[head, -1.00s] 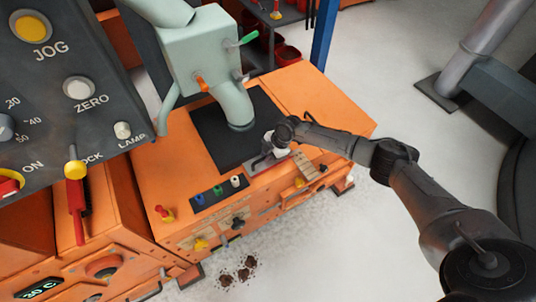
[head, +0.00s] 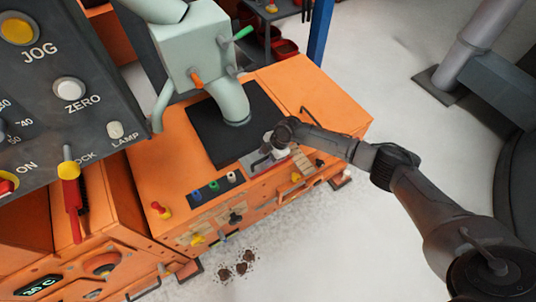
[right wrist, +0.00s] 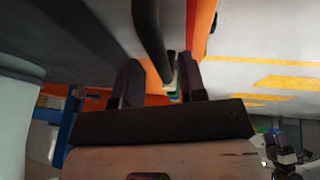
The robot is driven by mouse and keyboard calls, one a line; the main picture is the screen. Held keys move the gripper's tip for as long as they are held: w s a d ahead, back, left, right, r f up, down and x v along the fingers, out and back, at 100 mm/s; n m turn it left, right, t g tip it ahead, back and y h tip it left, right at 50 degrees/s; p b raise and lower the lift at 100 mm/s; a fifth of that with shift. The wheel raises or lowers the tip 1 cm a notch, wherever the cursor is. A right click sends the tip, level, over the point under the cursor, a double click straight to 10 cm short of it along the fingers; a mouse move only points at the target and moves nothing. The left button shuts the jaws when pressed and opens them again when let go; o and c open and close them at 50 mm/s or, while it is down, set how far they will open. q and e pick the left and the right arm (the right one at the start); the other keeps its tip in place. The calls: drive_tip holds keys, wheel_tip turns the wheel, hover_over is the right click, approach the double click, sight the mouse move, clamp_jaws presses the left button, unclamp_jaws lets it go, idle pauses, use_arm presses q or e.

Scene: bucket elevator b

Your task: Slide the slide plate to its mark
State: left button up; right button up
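A small grey plate (head: 252,161), which I take to be the slide plate, lies on the orange cabinet top beside the black mat, near the front edge. My right gripper (head: 270,148) is over its right part and hides some of it. In the right wrist view the two dark fingers (right wrist: 159,72) stand partly apart, with a dark bar (right wrist: 149,35) showing between them. I cannot tell whether they touch it. The mark is not clearly seen. A reddish striped patch shows just right of the plate. My left gripper is out of view.
A pale green spout (head: 230,105) stands on the black mat (head: 205,140) behind the plate. A grey control panel (head: 65,90) fills the upper left.

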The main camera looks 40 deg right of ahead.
drive_tip(key=shift+p+v, duration=2.4)
drive_tip(key=shift+v, duration=4.5)
